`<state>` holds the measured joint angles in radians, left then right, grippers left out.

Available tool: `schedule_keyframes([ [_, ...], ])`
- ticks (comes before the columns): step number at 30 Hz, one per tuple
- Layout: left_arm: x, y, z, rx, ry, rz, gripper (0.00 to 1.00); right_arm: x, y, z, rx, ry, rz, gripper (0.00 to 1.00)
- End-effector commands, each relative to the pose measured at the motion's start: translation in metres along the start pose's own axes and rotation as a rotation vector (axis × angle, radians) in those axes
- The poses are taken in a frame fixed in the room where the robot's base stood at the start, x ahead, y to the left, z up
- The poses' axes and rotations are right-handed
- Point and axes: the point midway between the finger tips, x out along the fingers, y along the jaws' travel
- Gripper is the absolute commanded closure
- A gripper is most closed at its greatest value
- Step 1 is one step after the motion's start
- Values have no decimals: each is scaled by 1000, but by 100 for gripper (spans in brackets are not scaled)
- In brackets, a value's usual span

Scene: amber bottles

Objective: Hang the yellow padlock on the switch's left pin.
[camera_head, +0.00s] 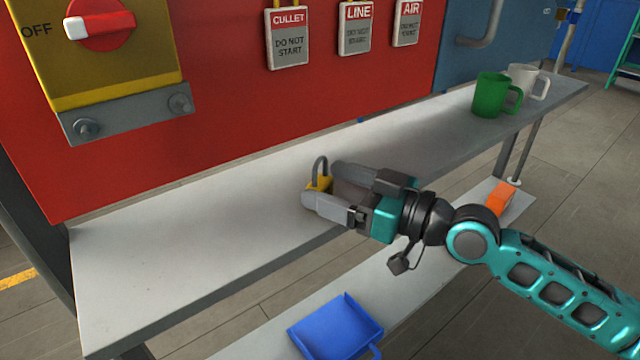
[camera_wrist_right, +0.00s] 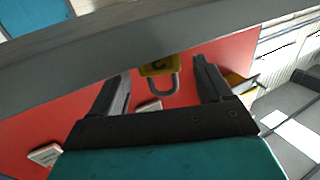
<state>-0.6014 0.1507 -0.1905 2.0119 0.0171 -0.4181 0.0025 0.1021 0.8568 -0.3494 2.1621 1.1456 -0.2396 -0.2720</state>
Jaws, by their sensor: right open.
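The yellow padlock (camera_head: 319,183) with a dark grey shackle stands upright on the light shelf, shackle up. It also shows in the right wrist view (camera_wrist_right: 160,67). My right gripper (camera_head: 321,187) is open, its fingers on either side of the padlock; I cannot tell whether they touch it. The near finger hides part of the padlock's body. The switch (camera_head: 115,60) is a yellow box with a red knob marked OFF, on the red panel at the upper left. Its grey bracket carries a left pin (camera_head: 87,127) and a right pin (camera_head: 180,103), both bare. My left gripper is out of view.
The shelf (camera_head: 180,240) is clear left of the gripper. A green mug (camera_head: 490,95) and a white mug (camera_head: 525,80) stand at its far right. Several tags, including CULLET (camera_head: 288,40), hang on the panel. A blue dustpan (camera_head: 335,328) and an orange object (camera_head: 499,198) lie below.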

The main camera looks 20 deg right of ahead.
Motion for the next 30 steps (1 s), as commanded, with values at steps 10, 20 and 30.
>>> schedule_keyframes([
  [10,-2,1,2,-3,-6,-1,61,8,0,0,-2,-2,-1,21],
  [20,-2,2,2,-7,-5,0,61,8,0,0,-1,-1,-1,49],
  [30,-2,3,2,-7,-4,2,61,8,-1,0,-1,-1,-1,82],
])
